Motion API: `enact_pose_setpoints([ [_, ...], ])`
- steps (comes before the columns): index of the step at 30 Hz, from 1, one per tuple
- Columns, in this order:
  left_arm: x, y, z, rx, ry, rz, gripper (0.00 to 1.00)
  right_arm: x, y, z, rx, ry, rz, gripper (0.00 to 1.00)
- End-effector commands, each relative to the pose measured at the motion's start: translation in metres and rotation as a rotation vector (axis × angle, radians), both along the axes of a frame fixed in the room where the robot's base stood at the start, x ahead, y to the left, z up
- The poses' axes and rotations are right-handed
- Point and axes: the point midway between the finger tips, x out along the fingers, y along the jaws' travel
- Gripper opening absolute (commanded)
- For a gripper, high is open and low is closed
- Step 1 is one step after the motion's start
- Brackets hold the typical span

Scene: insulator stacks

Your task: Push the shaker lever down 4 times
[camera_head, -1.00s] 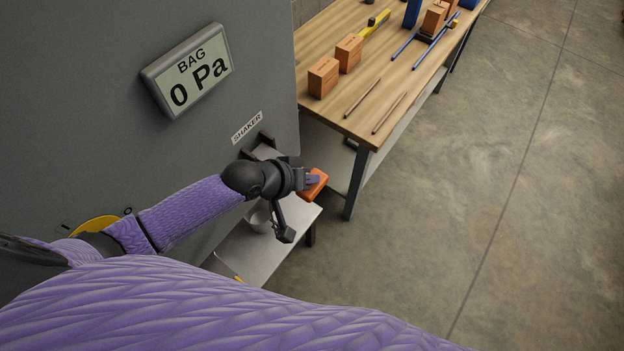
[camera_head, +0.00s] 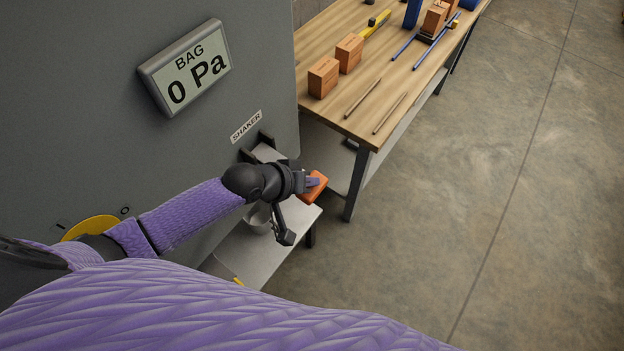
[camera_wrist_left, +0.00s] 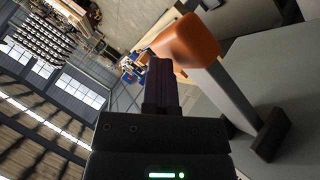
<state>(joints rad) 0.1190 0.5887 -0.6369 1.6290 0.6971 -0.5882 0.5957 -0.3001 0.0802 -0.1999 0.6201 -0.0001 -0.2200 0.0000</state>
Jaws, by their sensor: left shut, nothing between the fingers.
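The shaker lever ends in an orange handle (camera_head: 316,193), low on the grey cabinet below the "SHAKER" label (camera_head: 246,127). In the left wrist view the orange handle (camera_wrist_left: 188,40) sits on a grey bar (camera_wrist_left: 228,92) that runs to a dark bracket (camera_wrist_left: 270,136). My left gripper (camera_head: 313,181) is shut and empty, with its fingertips right at the handle and overlapping it in the head view. The closed fingers (camera_wrist_left: 160,85) also show in the wrist view, beside the handle; I cannot tell whether they touch. My right gripper is not in view.
The grey cabinet carries a display (camera_head: 186,68) reading "BAG 0 Pa" and a yellow disc (camera_head: 92,228). A low metal shelf (camera_head: 258,262) lies under my left arm. A wooden table (camera_head: 400,75) with orange blocks and rods stands behind. Open floor (camera_head: 470,230) is at right.

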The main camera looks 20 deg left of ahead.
Motion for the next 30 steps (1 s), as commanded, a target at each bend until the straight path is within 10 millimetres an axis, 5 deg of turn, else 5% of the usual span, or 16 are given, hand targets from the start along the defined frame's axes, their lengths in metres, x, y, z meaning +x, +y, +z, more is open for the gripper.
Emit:
enact_pose_setpoints([
  [30, -0.001, 0.000, -0.014, 0.001, 0.004, 0.000, 0.00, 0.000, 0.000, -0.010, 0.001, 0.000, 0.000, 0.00],
])
